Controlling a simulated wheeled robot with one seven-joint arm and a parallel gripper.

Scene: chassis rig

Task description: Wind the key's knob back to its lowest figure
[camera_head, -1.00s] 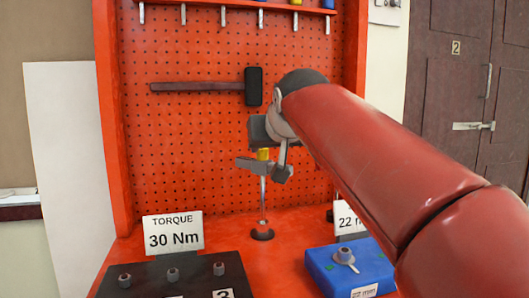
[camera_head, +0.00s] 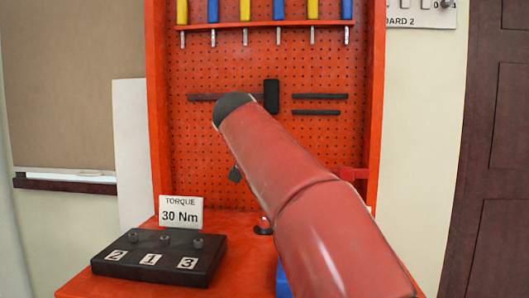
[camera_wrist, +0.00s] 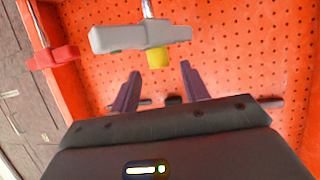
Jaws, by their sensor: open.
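The key stands upright at the pegboard. In the wrist view, which appears upside down, I see its yellow knob (camera_wrist: 157,58), its grey crosspiece (camera_wrist: 125,38) and part of its thin shaft (camera_wrist: 148,9). My gripper (camera_wrist: 160,68) is open, with the knob in line with the gap between its fingertips. I cannot tell whether they touch it; the gap looks empty. In the head view my arm hides the key's knob and crosspiece. The knob's figures cannot be read. A white sign (camera_head: 181,216) reads "TORQUE 30 Nm".
A black block (camera_head: 205,270) marked 2, 1, 3 holds several bolts at the front left of the red bench. A blue block (camera_head: 282,283) is mostly hidden by my arm. A red-handled part (camera_wrist: 52,57) stands beside the key. A hammer (camera_head: 271,97) hangs behind on the pegboard (camera_head: 330,140).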

